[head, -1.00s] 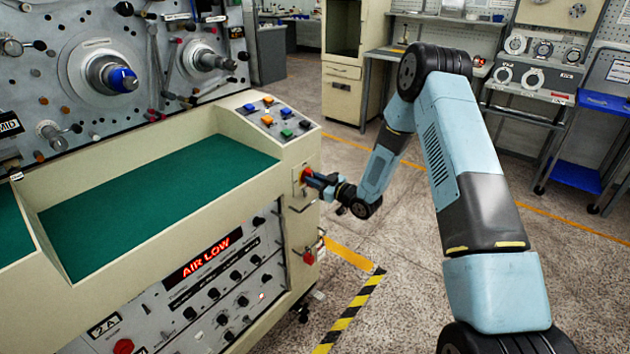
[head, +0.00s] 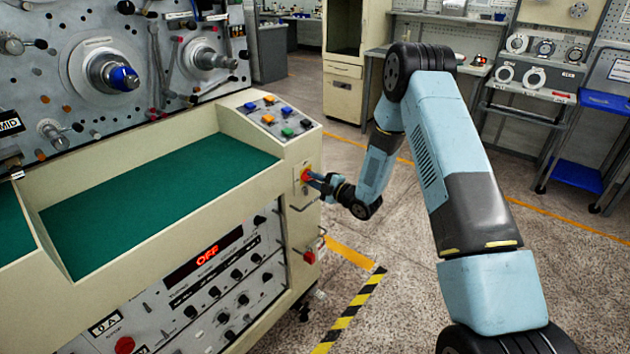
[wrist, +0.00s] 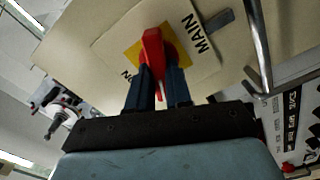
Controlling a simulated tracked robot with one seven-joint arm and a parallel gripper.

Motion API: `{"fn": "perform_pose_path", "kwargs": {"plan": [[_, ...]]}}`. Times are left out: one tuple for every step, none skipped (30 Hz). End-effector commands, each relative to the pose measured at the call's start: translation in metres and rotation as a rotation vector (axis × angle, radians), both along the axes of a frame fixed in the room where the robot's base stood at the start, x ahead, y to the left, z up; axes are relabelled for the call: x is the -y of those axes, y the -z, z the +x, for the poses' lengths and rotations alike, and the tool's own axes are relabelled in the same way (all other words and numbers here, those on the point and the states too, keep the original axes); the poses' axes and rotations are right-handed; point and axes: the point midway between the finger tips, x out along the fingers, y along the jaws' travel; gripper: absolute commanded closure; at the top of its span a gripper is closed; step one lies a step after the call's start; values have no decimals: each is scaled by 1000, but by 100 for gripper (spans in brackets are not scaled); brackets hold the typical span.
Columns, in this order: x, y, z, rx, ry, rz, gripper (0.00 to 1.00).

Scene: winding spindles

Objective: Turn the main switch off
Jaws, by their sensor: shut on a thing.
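The main switch has a red handle (wrist: 153,50) on a yellow plate, beside a label reading MAIN, in the wrist view. In the head view the main switch (head: 304,173) is on the end face of the beige machine, mostly hidden by my gripper. My gripper (head: 316,180) reaches it from the right. In the wrist view the two dark blue fingers of my gripper (wrist: 158,82) are shut on the red handle, one on each side. The red display (head: 207,255) on the machine front reads OFF.
A metal bar handle (wrist: 262,60) stands out near the switch in the wrist view. A red knob (head: 309,257) sits lower on the end face. Coloured buttons (head: 269,119) are on the sloped top panel. The floor right of the machine is open.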

Motion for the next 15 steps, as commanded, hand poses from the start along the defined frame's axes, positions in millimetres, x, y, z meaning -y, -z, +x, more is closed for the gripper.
{"fn": "perform_pose_path", "kwargs": {"plan": [[-4, 3, -4, 25, -8, -28, 100], [-4, 4, -4, 47, -8, -44, 100], [-4, 4, -4, 73, -8, -65, 100], [-4, 4, -4, 93, -8, -81, 100], [-4, 4, -4, 111, -8, -95, 100], [-4, 5, -4, 136, -8, -114, 100], [-4, 5, -4, 154, -8, -128, 100], [-4, 5, -4, 171, -8, -142, 100], [-4, 5, -5, 192, -9, -157, 100], [-4, 6, -5, 207, -10, -169, 100], [-5, 6, -5, 220, -10, -179, 100], [-5, 6, -5, 238, -10, -193, 100], [-5, 7, -5, 250, -11, -203, 100], [-5, 7, -5, 261, -11, -212, 100], [-5, 7, -5, 274, -10, -224, 100]]}}
